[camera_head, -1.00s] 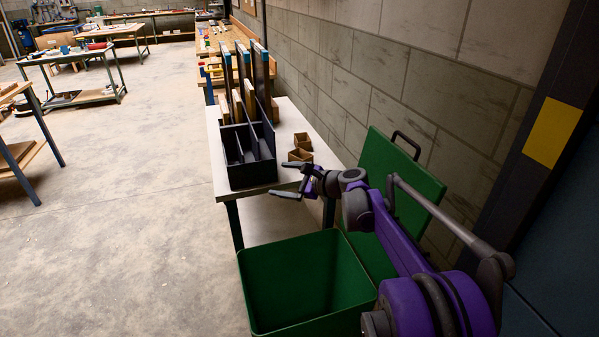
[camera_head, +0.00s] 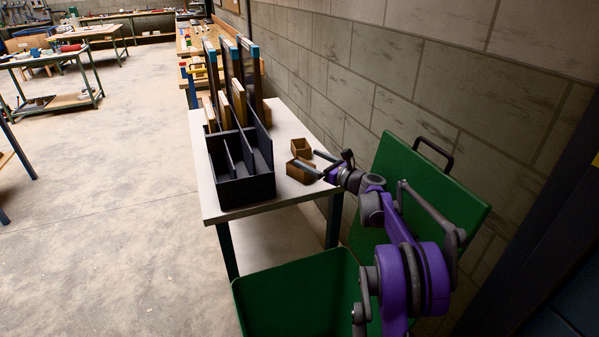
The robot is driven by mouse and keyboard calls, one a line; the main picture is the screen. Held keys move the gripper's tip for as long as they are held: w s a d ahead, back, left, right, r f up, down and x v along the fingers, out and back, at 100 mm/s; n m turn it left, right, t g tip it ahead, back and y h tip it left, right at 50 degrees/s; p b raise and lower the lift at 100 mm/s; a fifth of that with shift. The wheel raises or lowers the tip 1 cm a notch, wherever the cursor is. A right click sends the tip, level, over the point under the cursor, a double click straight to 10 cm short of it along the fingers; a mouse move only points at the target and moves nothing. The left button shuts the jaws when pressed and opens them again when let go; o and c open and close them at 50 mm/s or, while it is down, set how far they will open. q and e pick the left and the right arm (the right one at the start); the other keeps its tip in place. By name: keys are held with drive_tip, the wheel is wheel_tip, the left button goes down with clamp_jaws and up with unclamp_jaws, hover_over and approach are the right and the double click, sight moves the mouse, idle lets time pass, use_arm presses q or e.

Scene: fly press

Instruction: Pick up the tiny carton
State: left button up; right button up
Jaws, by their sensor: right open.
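Two small open-topped brown cartons stand on the white table near its right edge. The farther carton (camera_head: 301,148) is clear of the gripper. The nearer carton (camera_head: 298,175) is partly covered by my right gripper. My right gripper (camera_head: 306,158) is open, its two dark fingers pointing left at the nearer carton. One finger passes over or against that carton and the other lies on its far side. I cannot tell if they touch it. My left gripper is not in view.
A black divided rack (camera_head: 246,190) with upright panels stands left of the cartons on the white table (camera_head: 205,185). A green bin (camera_head: 262,292) is in front, with its green lid (camera_head: 425,180) against the block wall. Open floor lies left.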

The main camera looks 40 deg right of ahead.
approach(292, 160)
drive_tip(key=shift+w+f+b, duration=0.25)
drive_tip(key=shift+w+b, duration=0.05)
drive_tip(key=shift+w, duration=0.45)
drive_tip(key=shift+w+a, duration=0.1)
drive_tip(key=shift+w, duration=0.55)
drive_tip(key=shift+w+a, duration=0.25)
drive_tip(key=shift+w, duration=1.3)
drive_tip(key=shift+w+a, duration=0.2)
drive_tip(key=shift+w, duration=1.4)
drive_tip(key=c, duration=1.2)
drive_tip(key=shift+r, duration=0.1)
drive_tip(key=shift+c, duration=0.2)
